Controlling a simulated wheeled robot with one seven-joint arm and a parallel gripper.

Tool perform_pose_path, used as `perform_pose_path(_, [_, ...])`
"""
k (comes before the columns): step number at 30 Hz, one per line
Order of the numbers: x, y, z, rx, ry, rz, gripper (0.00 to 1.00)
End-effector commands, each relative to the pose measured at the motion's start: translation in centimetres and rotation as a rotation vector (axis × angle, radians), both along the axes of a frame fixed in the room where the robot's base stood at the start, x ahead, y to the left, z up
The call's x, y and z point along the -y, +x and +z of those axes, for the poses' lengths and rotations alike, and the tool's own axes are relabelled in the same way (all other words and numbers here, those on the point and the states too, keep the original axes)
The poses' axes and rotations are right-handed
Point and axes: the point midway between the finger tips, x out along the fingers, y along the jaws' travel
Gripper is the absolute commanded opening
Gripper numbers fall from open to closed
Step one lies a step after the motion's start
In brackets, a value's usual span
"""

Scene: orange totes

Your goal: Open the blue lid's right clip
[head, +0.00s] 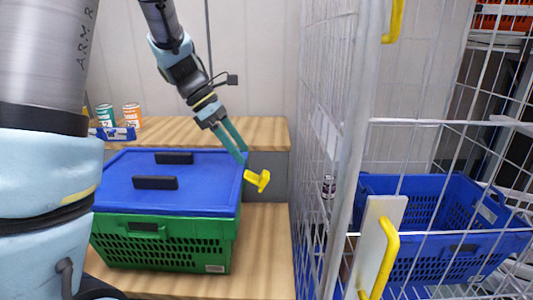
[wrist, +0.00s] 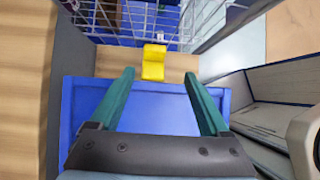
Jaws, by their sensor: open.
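The blue lid (head: 200,199) lies on a green crate (head: 165,248) and has two black handles on top. The yellow right clip (head: 257,180) sticks out from the lid's right edge. My gripper (head: 242,158) reaches down at that edge, with its teal fingertips just above and behind the clip. In the wrist view, my gripper (wrist: 159,73) is open and empty, its fingers apart over the blue lid (wrist: 155,110). The yellow clip (wrist: 153,62) shows between and just beyond the fingertips. Touch between fingers and clip cannot be told. The lid's left side is mostly hidden by my arm.
A wire cage cart (head: 345,130) with yellow handles stands close on the right, holding a blue crate (head: 440,247). The wooden table (head: 262,255) is bare between the green crate and the cart. Two cans (head: 132,115) stand on a wooden surface behind.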

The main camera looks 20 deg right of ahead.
Motion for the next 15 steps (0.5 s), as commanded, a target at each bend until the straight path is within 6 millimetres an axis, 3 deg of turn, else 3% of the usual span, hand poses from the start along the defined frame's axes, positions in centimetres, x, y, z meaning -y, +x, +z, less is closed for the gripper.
perform_pose_path(1, [0.5,-0.3,1.6,0.029,0.037,-0.009,0.80])
perform_pose_path(6, [1.0,-0.3,2.7,0.105,0.121,-0.006,0.80])
perform_pose_path(11, [1.1,-0.1,2.9,0.135,0.149,-0.002,0.80])
perform_pose_path(15, [1.5,-0.3,1.8,0.136,0.154,-0.001,0.80])
